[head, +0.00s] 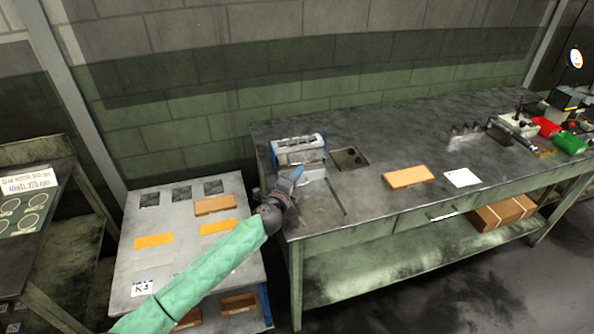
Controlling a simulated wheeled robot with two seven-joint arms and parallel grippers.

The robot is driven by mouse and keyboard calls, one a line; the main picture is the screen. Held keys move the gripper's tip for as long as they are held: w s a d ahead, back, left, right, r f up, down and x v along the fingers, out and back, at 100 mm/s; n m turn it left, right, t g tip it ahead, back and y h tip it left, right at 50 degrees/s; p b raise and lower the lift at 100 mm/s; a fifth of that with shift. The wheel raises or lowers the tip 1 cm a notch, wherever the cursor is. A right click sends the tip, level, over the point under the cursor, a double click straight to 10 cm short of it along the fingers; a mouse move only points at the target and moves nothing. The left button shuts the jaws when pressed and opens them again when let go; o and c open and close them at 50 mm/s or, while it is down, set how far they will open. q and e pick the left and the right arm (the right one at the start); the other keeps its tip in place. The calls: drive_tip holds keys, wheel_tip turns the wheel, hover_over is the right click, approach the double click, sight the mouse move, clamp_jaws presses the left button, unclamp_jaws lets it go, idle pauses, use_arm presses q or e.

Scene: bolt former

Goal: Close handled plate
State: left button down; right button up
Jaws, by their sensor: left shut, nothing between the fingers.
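A small white and grey machine with a blue edge (300,143) stands at the left end of the dark workbench. A light metal plate (313,170) shows at its front; I take it for the handled plate, and its handle and exact angle cannot be made out. My left gripper (297,174) is shut and empty, right in front of the machine. It covers part of the machine's lower front, and I cannot tell whether it touches the plate. My right gripper is not in view.
The workbench (370,205) also holds an orange block (408,177), a white card (462,178) and, far right, red and green items. A grey low table (190,260) with orange pieces stands at the left. The bench middle has free room.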

sight(292, 161)
use_arm(q)
drive_tip(key=shift+w, duration=0.2)
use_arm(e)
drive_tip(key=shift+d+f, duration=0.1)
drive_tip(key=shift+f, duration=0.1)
